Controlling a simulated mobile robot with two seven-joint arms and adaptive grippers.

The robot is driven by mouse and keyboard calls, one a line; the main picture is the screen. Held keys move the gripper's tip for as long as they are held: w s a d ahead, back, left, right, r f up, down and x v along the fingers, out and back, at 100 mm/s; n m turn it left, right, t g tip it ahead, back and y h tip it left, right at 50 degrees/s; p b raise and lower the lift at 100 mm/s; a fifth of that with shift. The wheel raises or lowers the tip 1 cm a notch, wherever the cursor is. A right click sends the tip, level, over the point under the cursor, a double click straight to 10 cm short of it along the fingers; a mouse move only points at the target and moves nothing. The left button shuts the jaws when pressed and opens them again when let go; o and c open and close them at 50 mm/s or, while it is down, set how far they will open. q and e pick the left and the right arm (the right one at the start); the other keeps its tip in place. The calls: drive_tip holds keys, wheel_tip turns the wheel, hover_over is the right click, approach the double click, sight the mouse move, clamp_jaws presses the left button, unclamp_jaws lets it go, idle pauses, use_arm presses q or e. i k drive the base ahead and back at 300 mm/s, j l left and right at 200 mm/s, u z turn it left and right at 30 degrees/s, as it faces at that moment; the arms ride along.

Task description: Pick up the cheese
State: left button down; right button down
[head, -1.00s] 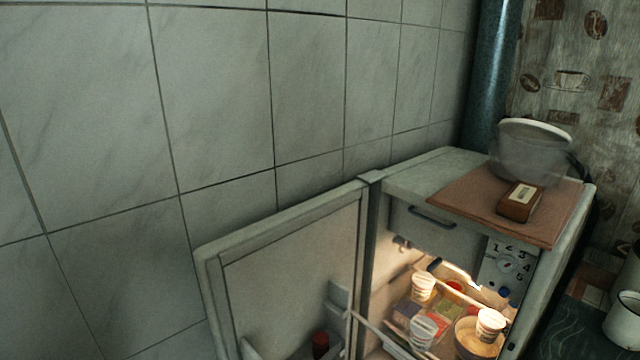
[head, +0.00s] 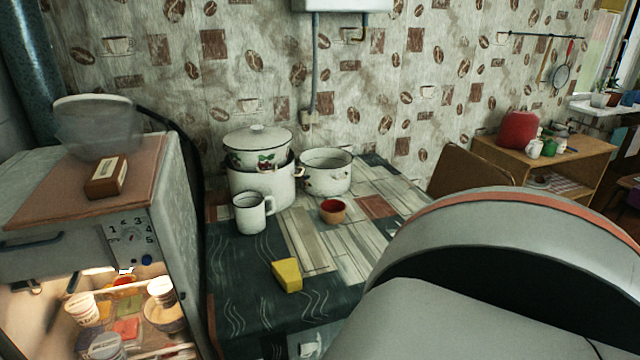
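A yellow wedge-shaped block that looks like the cheese (head: 287,275) lies on the patterned table (head: 240,310), near its front edge, in the head view. Nothing touches it. A large grey and orange part of my own body fills the lower right and hides the table's right side. Neither of my grippers shows in the head view.
Left of the table stands an open, lit fridge (head: 180,200) holding several tubs. Behind the cheese are a white mug (head: 251,214), a small brown bowl (head: 332,211), a lidded pot (head: 258,150) and an open pot (head: 326,180). The table around the cheese is clear.

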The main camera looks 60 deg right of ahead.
sight(287, 272)
drive_tip(key=z, duration=1.6)
drive_tip(key=i+l, duration=0.1)
drive_tip(key=l, duration=0.35)
drive_tip(key=i+l+z, duration=0.1)
drive_tip(key=l, duration=0.35)
